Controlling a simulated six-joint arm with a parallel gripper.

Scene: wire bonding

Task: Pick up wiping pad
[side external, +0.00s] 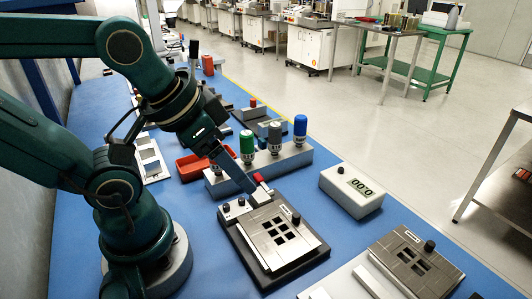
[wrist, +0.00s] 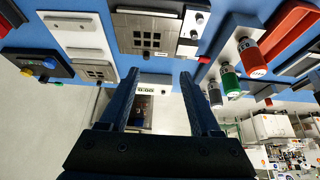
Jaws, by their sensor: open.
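My gripper (side external: 250,186) reaches down in the side view, above the back left part of a dark-based fixture (side external: 252,258). In the wrist view my gripper (wrist: 157,75) has its two dark fingers apart, with nothing seen between them. I cannot pick out a wiping pad for certain in either view. A small red piece (side external: 258,178) and a pale piece (side external: 262,193) show close by my gripper in the side view; I cannot tell what they are or whether they touch it.
A rack (side external: 285,165) with a green (side external: 247,140), a grey (side external: 275,133) and a blue (side external: 300,126) topped bottle stands behind the fixture. A display box (side external: 352,203) is to the right. A red tray (side external: 193,170) lies left of the rack. Another fixture (side external: 435,270) is at the front right.

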